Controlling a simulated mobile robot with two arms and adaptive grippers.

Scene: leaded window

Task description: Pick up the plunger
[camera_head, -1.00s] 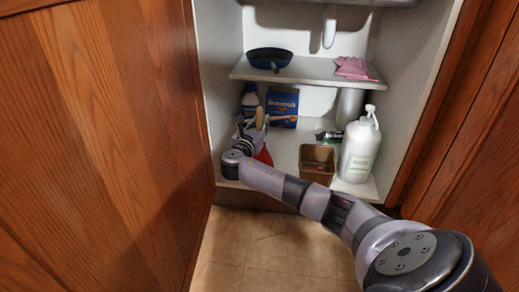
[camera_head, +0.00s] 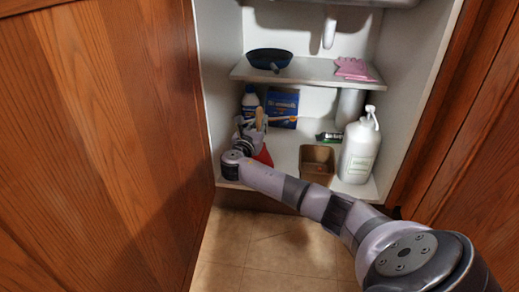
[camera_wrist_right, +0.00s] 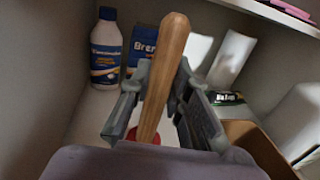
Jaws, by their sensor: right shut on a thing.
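The plunger has a wooden handle and a red cup (camera_head: 264,156). It stands at the left of the cabinet floor, partly hidden by my right arm. My right gripper (camera_head: 253,130) is at its handle. In the right wrist view, the wooden handle (camera_wrist_right: 163,78) runs up between the two fingers of the gripper (camera_wrist_right: 158,92), which are shut on it. A bit of the red cup shows below the fingers. I cannot tell whether the cup touches the cabinet floor. My left gripper is out of view.
Behind the plunger stand a blue-and-white bottle (camera_head: 250,100) and a blue box (camera_head: 281,104). A brown bin (camera_head: 317,163) and a white pump bottle (camera_head: 360,150) stand to the right. A shelf (camera_head: 308,70) above holds a dark bowl (camera_head: 269,58) and pink gloves (camera_head: 352,68).

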